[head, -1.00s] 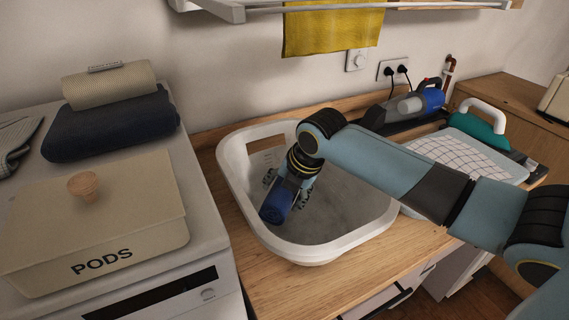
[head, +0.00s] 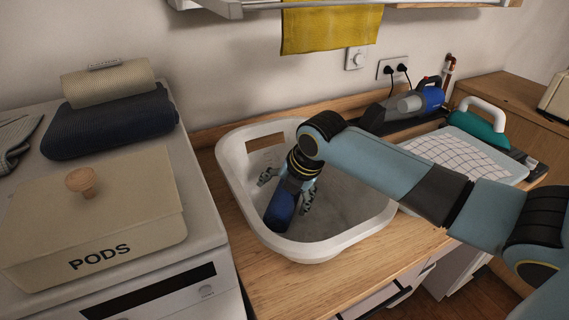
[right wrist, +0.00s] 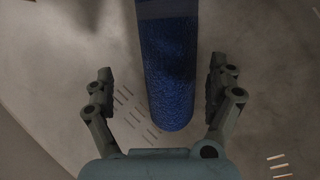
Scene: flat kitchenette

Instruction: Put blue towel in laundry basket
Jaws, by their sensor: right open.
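The blue towel (head: 280,211) is a rolled bundle inside the white laundry basket (head: 345,238), near its front left side. In the right wrist view the blue towel (right wrist: 168,70) lies between the two spread fingers, with a gap on each side. My right gripper (head: 287,196) is open inside the basket, pointing down at the towel; it also shows in the right wrist view (right wrist: 160,95). Part of the towel is hidden behind the gripper in the head view. My left gripper is not in view.
The basket stands on a wooden counter (head: 270,285). At left, a white machine carries a PODS box (head: 100,220) and a dark blue towel (head: 110,122) under a beige one (head: 108,83). A yellow cloth (head: 330,28) hangs above. An ironing pad (head: 455,158) and handheld vacuum (head: 415,103) are right.

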